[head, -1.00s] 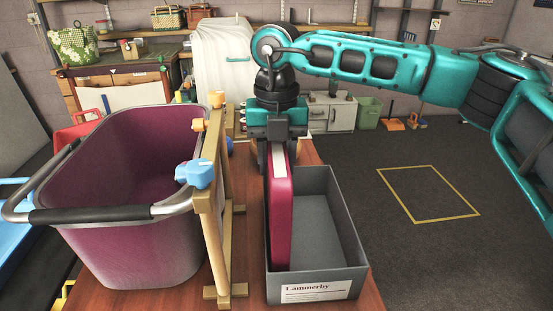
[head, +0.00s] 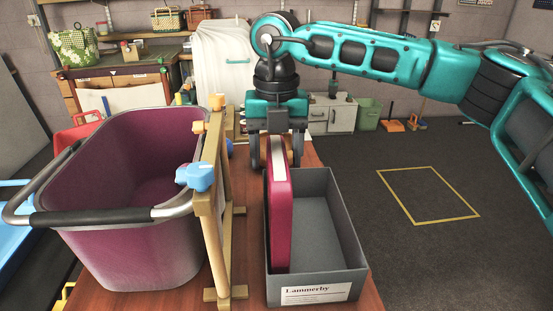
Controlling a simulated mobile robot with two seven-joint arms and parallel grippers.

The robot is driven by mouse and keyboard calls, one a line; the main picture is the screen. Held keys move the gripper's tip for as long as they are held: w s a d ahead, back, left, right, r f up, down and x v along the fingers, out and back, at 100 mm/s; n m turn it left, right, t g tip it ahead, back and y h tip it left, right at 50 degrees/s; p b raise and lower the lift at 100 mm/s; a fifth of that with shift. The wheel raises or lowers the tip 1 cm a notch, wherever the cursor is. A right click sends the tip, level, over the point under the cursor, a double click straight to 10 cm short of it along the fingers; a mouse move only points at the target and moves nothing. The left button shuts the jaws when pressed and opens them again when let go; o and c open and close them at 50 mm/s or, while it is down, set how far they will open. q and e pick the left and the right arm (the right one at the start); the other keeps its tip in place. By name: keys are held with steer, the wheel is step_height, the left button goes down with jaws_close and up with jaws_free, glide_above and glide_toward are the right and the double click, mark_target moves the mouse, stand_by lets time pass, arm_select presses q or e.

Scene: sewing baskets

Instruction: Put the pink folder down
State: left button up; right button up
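The pink folder (head: 281,222) stands upright in the grey box (head: 333,247) labelled "Lammerby", along the box's left wall. Its pale top edge faces up. My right gripper (head: 277,157) is above the far end of the folder. Its two fingers are spread on either side, with a visible gap to the folder, so it is open and empty. My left gripper is not in view.
The grey box stands on a brown table (head: 247,254). The right part of the box is empty.

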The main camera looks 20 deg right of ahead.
step_height(320, 180, up, 10)
steer(key=shift+f+p, duration=0.15)
steer(key=shift+p, duration=0.5)
steer(key=shift+r, duration=0.3)
